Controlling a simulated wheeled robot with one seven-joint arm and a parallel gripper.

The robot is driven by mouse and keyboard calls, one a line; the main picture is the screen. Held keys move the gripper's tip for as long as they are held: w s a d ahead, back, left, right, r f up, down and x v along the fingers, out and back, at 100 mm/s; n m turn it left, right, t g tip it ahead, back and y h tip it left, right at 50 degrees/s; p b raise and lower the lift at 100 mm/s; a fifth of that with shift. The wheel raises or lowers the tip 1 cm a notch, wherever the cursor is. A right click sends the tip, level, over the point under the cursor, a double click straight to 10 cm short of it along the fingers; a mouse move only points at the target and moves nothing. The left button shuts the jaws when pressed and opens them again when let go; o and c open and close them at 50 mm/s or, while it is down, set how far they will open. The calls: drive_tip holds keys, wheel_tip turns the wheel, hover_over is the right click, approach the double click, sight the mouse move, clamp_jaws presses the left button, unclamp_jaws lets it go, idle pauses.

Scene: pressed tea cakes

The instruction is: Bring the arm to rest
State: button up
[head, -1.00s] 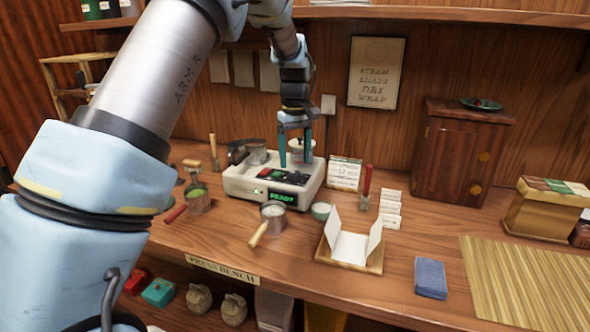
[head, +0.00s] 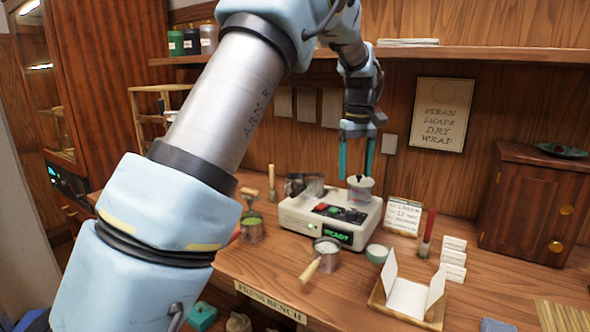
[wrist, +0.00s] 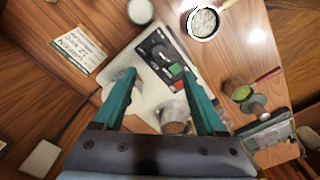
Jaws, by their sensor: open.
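My gripper (head: 356,158) is open, its two teal fingers pointing down above the white machine. In the head view it hangs over the right part of the machine (head: 297,222), just above a small lidded pot (head: 359,190) standing there. I see nothing between the fingers. The wrist view shows the open fingers (wrist: 163,100) spread over the machine's top, with its red and green buttons and a metal cup between and below them. My arm reaches from the left across the head view.
The bench holds a white-filled pan (head: 326,250), a green-filled cup (head: 252,229), a wooden tray (head: 376,300) with folded white paper, a small card sign (head: 404,216) and a dark cabinet (head: 530,205). A shelf (head: 480,53) runs along the wall above.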

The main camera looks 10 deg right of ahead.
drive_tip(key=a+f, duration=0.2)
drive_tip(key=a, duration=0.8)
drive_tip(key=a+f, duration=0.2)
drive_tip(key=a, duration=0.9)
drive_tip(key=s+a+f+m, duration=0.1)
drive_tip(key=s+a+f, duration=0.1)
drive_tip(key=s+a, duration=0.5)
drive_tip(key=s+a+f+t, duration=0.1)
drive_tip(key=s+a+f, duration=0.2)
drive_tip(key=s+a, duration=0.4)
drive_tip(key=shift+s+a+f+m+t, duration=0.2)
drive_tip(key=shift+s+a+m+t, duration=0.15)
drive_tip(key=shift+a, duration=0.35)
